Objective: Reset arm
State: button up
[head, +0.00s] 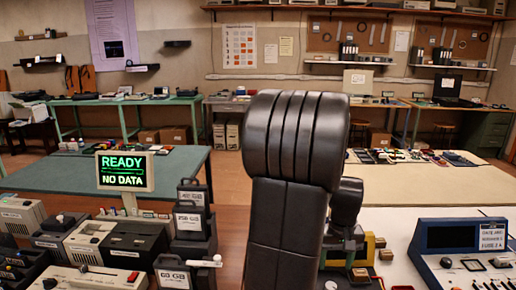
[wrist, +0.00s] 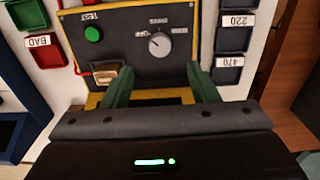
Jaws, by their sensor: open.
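My gripper (wrist: 159,72) is open in the wrist view, with its two green fingers apart and nothing held between them. The fingers reach over the lower edge of a black test panel (wrist: 121,42) with yellow edging. I cannot tell whether they touch it. The panel has a green TEST button (wrist: 93,34), a grey rotary knob (wrist: 158,43) and a brass-coloured block (wrist: 105,76) at its lower left, beside the left finger.
Bins labelled 220 (wrist: 237,12) and 470 (wrist: 229,72) stand right of the panel; a red BAD bin (wrist: 48,50) stands left. In the head view, a READY / NO DATA sign (head: 125,171) stands left and a blue console (head: 462,248) right. The pale table (head: 425,185) has bare space.

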notch_tip(320, 180, up, 6)
send_over(331, 286)
notch_tip(331, 286, down, 14)
jog(key=shift+r, duration=0.1)
jog(key=shift+f+m, duration=0.3)
jog(key=m, duration=0.4)
jog(key=shift+m+p, duration=0.3)
jog(key=m, duration=0.3)
jog(key=shift+m+p, duration=0.35)
jog(key=shift+m, duration=0.05)
notch_tip(331, 286, up, 12)
jog(key=shift+f, duration=0.15)
